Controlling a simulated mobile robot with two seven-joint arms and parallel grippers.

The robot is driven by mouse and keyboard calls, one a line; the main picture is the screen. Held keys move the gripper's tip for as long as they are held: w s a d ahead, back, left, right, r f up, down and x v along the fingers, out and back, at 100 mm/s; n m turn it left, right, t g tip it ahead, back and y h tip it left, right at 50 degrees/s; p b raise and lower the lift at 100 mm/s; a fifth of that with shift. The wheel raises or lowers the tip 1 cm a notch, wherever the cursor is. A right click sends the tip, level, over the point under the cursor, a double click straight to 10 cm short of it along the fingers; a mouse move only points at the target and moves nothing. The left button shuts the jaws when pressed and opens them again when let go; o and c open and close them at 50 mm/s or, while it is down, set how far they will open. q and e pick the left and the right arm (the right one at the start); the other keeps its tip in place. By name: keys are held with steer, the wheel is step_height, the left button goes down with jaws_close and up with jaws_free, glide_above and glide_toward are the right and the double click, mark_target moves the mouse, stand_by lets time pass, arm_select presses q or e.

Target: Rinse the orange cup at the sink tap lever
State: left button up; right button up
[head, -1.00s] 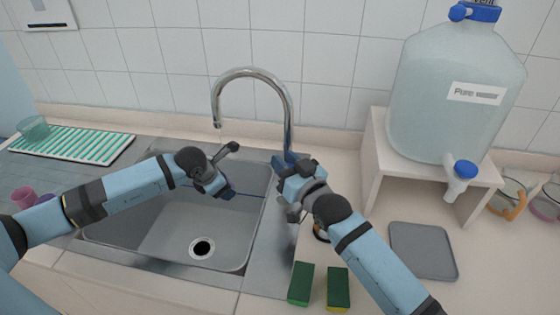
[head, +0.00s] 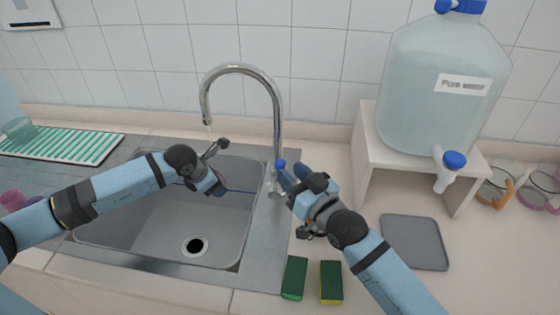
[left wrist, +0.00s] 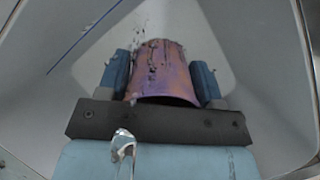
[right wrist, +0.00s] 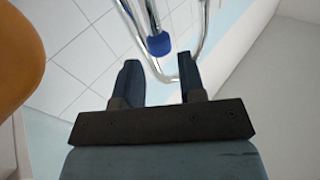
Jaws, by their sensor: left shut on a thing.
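My left gripper (head: 216,187) is over the sink basin, under the tap (head: 240,70). In the left wrist view it is shut on a cup (left wrist: 165,78) that looks purple with an orange-brown sheen. Clear water drops show at the cup and in front of the gripper. In the head view the arm hides most of the cup. The blue-tipped tap lever (head: 280,164) stands at the foot of the tap. My right gripper (head: 292,178) is beside it, fingers apart and empty. In the right wrist view the blue tip (right wrist: 158,44) lies beyond the fingers, apart from them.
Two green sponges (head: 294,278) lie at the sink's right front. A grey tray (head: 414,243) lies further right. A large water jug (head: 440,95) stands on a white stand, with glass mugs (head: 497,187) beside it. A striped drying mat (head: 75,146) is at the left.

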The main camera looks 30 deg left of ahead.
steer(key=v, duration=0.5)
steer(key=shift+s+d, duration=0.1)
steer(key=shift+d, duration=0.15)
stand_by(0.5)
